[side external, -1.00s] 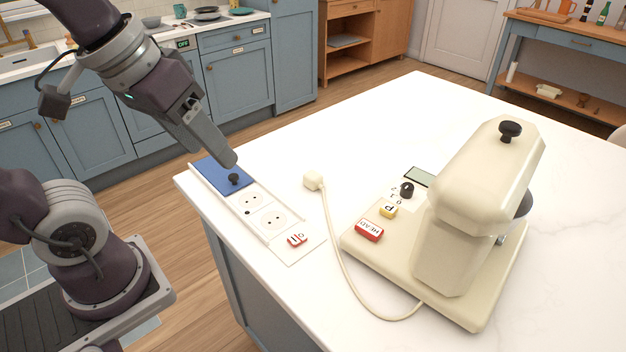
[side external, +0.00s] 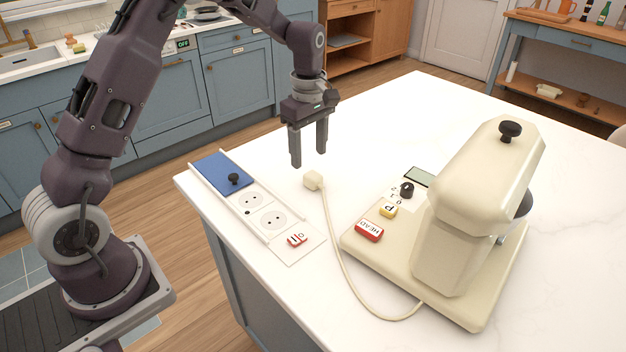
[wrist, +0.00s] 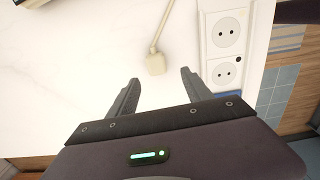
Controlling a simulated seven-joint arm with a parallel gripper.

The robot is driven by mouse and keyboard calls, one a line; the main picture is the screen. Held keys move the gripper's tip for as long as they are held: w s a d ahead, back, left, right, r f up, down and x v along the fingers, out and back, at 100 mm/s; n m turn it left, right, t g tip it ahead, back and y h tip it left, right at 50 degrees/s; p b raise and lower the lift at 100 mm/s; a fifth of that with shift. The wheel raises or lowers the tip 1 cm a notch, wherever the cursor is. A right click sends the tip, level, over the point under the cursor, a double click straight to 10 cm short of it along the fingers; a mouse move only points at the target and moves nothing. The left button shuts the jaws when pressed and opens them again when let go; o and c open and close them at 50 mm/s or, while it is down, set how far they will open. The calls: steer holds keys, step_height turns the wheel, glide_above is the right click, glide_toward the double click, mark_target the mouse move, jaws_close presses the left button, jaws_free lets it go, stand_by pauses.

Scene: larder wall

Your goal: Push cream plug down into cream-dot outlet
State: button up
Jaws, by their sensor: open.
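The cream plug (side external: 313,180) lies on the white worktop, its cord running to the cream stand mixer (side external: 478,215). My gripper (side external: 308,158) points down above and just behind the plug, open and empty. In the wrist view, the plug (wrist: 156,64) shows just ahead of the gap between the open fingertips (wrist: 160,77), apart from them. The outlet strip has two uncovered round sockets, one farther (side external: 251,200) and one nearer (side external: 273,218). Both show in the wrist view (wrist: 224,72).
A blue sliding cover (side external: 220,172) with a black knob (side external: 234,179) lies at the strip's far end. A red-and-white switch (side external: 297,240) is at its near end. The mixer base carries a knob and buttons. The worktop behind the plug is clear.

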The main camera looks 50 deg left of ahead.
mark_target(313, 174)
steer(key=shift+f, duration=0.1)
steer(key=shift+f, duration=0.85)
steer(key=f, duration=0.5)
steer(key=shift+w+d+f, duration=0.15)
steer(key=shift+w+d, duration=0.15)
steer(key=shift+d, duration=0.05)
steer(key=shift+c, duration=0.2)
jaws_close()
step_height(313, 174, up, 10)
steer(key=shift+r, duration=0.1)
